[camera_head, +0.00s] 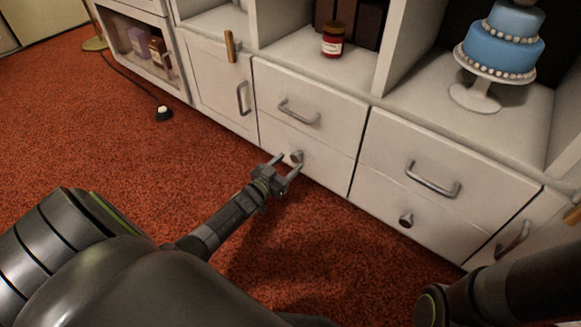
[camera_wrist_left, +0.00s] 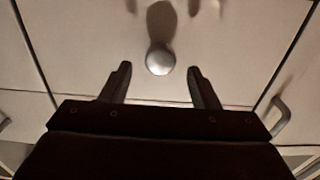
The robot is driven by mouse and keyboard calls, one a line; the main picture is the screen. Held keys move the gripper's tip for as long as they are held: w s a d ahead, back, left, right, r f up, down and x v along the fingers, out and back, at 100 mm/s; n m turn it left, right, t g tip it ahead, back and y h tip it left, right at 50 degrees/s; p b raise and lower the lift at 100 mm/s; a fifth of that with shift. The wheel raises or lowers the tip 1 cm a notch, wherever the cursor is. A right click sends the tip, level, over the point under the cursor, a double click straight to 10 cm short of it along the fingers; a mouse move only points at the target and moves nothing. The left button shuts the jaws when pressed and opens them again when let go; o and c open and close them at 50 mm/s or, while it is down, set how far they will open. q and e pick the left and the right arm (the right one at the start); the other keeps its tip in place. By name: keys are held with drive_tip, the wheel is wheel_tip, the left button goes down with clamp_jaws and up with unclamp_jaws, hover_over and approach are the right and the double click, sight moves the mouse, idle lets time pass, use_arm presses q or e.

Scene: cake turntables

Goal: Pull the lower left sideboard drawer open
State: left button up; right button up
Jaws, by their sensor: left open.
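The lower left sideboard drawer (camera_head: 322,164) is a white panel and looks shut, flush with the front around it. Its round metal knob (camera_head: 296,156) also shows in the left wrist view (camera_wrist_left: 160,60), centred ahead of the fingers. My left gripper (camera_head: 287,164) is open in front of this drawer, its two fingers pointing at the panel on either side of the knob. In the left wrist view the fingertips (camera_wrist_left: 159,70) stand well apart, with the knob between their lines. Whether they reach past the knob I cannot tell. My right gripper is not visible.
The upper left drawer (camera_head: 315,97) has a bar handle above the knob. Another knobbed drawer (camera_head: 435,222) lies to the right. A blue cake (camera_head: 500,45) on a white stand and a red jar (camera_head: 333,40) sit in the shelves. Red carpet (camera_head: 120,140) in front is mostly clear.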

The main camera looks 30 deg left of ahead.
use_arm(q)
drive_tip(key=shift+w, duration=1.05)
drive_tip(key=shift+d, duration=0.1)
clamp_jaws()
